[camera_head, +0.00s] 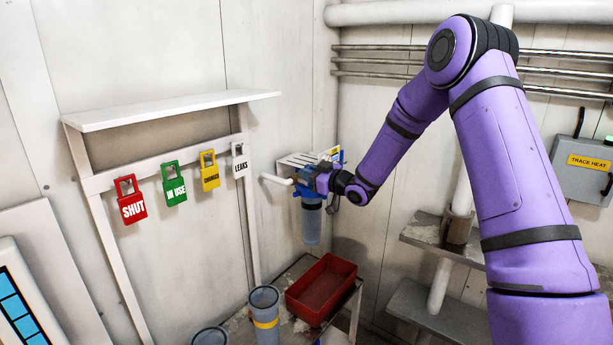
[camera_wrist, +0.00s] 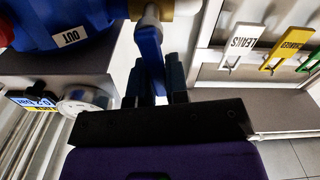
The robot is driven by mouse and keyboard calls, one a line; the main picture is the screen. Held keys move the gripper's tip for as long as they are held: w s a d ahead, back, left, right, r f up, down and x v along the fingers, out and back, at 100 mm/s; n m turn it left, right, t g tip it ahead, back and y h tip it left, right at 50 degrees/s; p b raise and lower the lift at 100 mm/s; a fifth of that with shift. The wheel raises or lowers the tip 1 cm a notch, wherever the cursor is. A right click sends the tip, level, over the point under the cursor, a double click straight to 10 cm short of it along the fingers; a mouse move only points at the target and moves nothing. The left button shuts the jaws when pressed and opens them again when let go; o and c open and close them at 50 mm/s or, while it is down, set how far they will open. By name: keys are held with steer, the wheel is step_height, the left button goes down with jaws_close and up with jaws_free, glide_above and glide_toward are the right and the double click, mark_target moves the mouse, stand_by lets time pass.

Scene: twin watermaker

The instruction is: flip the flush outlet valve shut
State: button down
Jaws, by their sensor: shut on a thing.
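The flush outlet valve shows in the wrist view as a blue lever (camera_wrist: 149,45) at a brass fitting (camera_wrist: 182,7) and white pipe end. It is beside a blue filter head (camera_wrist: 60,30) with an OUT label. My gripper (camera_wrist: 157,78) is shut on the blue lever, one dark finger on each side of it. In the head view my gripper (camera_head: 324,183) is at the blue filter head, above its grey-blue bowl (camera_head: 311,224). The lever is too small and covered to make out there. I cannot tell whether the valve is open or shut.
A pressure gauge (camera_wrist: 86,103) is close to my gripper. Tags hang on a white rack, including SHUT (camera_head: 130,204) and LEAKS (camera_head: 240,163). Below stand a red bin (camera_head: 322,290) and a grey cup with a yellow band (camera_head: 265,322). A TRACE HEAT box (camera_head: 583,170) is at right.

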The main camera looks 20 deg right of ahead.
steer(key=shift+w+d+m, duration=0.2)
steer(key=shift+d+m, duration=0.2)
steer(key=shift+m, duration=0.7)
steer(key=c, duration=1.1)
jaws_free()
steer(key=shift+r, duration=0.1)
